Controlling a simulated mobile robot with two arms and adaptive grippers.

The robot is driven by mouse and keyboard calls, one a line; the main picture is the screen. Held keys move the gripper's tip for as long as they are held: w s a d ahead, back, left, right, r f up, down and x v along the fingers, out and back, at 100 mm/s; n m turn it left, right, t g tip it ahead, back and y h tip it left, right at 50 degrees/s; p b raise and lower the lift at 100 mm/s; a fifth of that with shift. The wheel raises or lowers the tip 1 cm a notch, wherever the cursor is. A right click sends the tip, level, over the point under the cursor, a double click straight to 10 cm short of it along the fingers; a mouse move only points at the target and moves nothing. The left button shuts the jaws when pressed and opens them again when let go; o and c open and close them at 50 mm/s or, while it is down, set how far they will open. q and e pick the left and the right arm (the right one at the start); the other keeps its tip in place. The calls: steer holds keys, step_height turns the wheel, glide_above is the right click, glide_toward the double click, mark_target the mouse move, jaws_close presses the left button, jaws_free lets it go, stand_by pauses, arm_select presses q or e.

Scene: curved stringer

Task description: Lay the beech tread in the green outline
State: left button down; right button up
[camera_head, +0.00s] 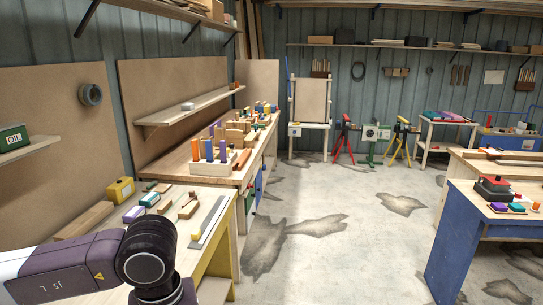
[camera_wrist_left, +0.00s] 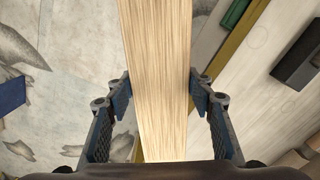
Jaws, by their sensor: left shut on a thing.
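The beech tread (camera_wrist_left: 158,40) is a long pale board with straight grain in the left wrist view. It runs from the top edge down between the fingers of my left gripper (camera_wrist_left: 160,97), which is shut on it. A bench top and the grey floor show below the board. I cannot make out the green outline in either view. My right gripper is not in view.
A bench with a yellow edge (camera_head: 220,243) carries small blocks, a metal rule (camera_head: 211,217) and a yellow box (camera_head: 121,190). A longer bench behind holds many wooden pieces. A blue workbench (camera_head: 459,233) stands right. The stained concrete floor (camera_head: 330,220) between is clear.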

arm_select(q)
steer(key=s+a+m, duration=0.1)
steer(key=m, duration=0.1)
steer(key=s+a+f+m, duration=0.1)
steer(key=a+m, duration=0.1)
steer(key=shift+s+a+f, duration=0.2)
steer(key=shift+s+a, duration=0.1)
steer(key=shift+s+f, duration=0.1)
